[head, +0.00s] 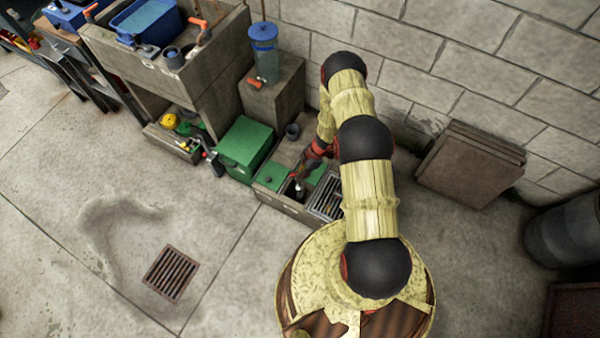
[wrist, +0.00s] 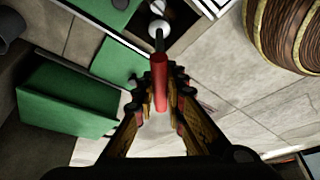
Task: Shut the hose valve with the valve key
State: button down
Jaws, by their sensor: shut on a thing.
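My gripper (wrist: 164,90) is shut on the red handle of the valve key (wrist: 160,72) in the wrist view. The key's dark shaft points away from the fingers, toward the pit opening. A pale round part, perhaps the hose valve (wrist: 159,28), shows at the shaft's far end; I cannot tell whether the key is seated on it. In the head view my gripper (head: 304,166) is over the open pit (head: 283,204), between green lid pieces. The arm hides part of the pit there, and the valve's position is too small to read.
A green box (head: 246,143) stands left of the pit, and a metal grate (head: 327,206) lies right of the opening. A block with a blue-lidded container (head: 264,52) stands behind. Brown slabs (head: 470,165) lean on the wall. The floor at front left, around a drain (head: 171,272), is clear.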

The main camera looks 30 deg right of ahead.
jog(key=n+g, duration=0.1)
jog(key=n, duration=0.2)
jog(key=shift+w+n+g, duration=0.1)
jog(key=shift+n+g, duration=0.2)
jog(key=shift+n, duration=0.1)
jog(key=n+b, duration=0.1)
jog(key=n, duration=0.1)
jog(key=n+g+b, duration=0.1)
jog(key=n, duration=0.1)
jog(key=shift+f+n+g, duration=0.1)
jog(key=shift+n+g, duration=0.2)
jog(key=shift+n, duration=0.1)
jog(key=shift+f+b, duration=1.9)
jog(key=shift+f, duration=0.5)
jog(key=shift+d, duration=0.1)
jog(key=shift+f+b, duration=0.4)
jog(key=shift+f, duration=1.3)
